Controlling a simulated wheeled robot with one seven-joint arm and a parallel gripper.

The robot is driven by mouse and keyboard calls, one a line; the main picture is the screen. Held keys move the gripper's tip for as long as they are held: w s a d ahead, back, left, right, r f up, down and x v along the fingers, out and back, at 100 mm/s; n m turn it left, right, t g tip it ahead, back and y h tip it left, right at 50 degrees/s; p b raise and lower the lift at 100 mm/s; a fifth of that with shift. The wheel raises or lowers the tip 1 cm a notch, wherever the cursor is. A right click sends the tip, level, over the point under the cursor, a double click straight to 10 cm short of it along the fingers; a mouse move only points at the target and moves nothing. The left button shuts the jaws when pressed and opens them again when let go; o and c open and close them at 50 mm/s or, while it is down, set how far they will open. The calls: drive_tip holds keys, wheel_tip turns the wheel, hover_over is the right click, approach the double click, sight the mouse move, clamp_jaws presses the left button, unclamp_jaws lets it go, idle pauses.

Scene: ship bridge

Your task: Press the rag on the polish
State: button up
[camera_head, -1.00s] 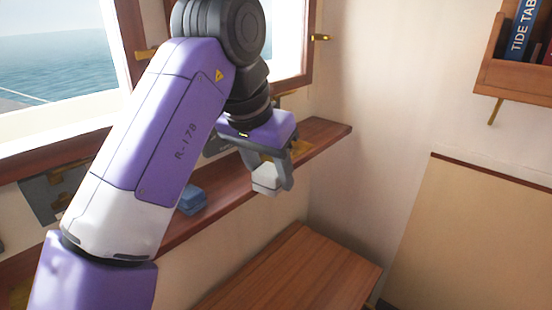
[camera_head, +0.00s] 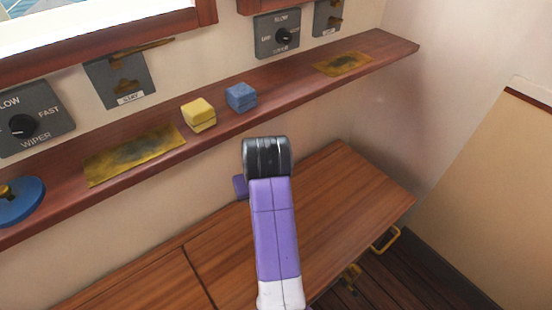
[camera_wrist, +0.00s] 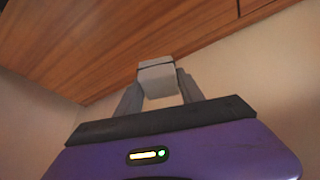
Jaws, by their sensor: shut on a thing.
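My gripper (camera_wrist: 158,88) is shut on a pale grey-white folded rag (camera_wrist: 158,79), which shows between its fingers in the wrist view. In the head view my arm hides the fingers and the rag; only a small purple piece shows beside the wrist, below the shelf's front edge. A round blue tin (camera_head: 20,202), probably the polish, sits on the shelf at the far left edge, partly cut off, with a brass-coloured piece on it. The rag is well to the right of the tin and apart from it.
The narrow wooden shelf (camera_head: 225,128) holds a yellow folded cloth (camera_head: 199,115), a blue folded cloth (camera_head: 241,97) and two tarnished brass plates (camera_head: 134,154) (camera_head: 344,63). Wiper switches (camera_head: 24,126) are on the wall above. A wooden cabinet top (camera_head: 345,190) below is clear.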

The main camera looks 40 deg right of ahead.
wheel_tip(320, 180, down, 9)
drive_tip(key=w+a+n+y, duration=0.1)
drive_tip(key=w+a+n, duration=0.1)
drive_tip(key=n, duration=0.1)
drive_tip(key=shift+w+a+r+n, duration=0.15)
drive_tip(key=shift+w+a+n, duration=0.15)
drive_tip(key=shift+w+a, duration=0.05)
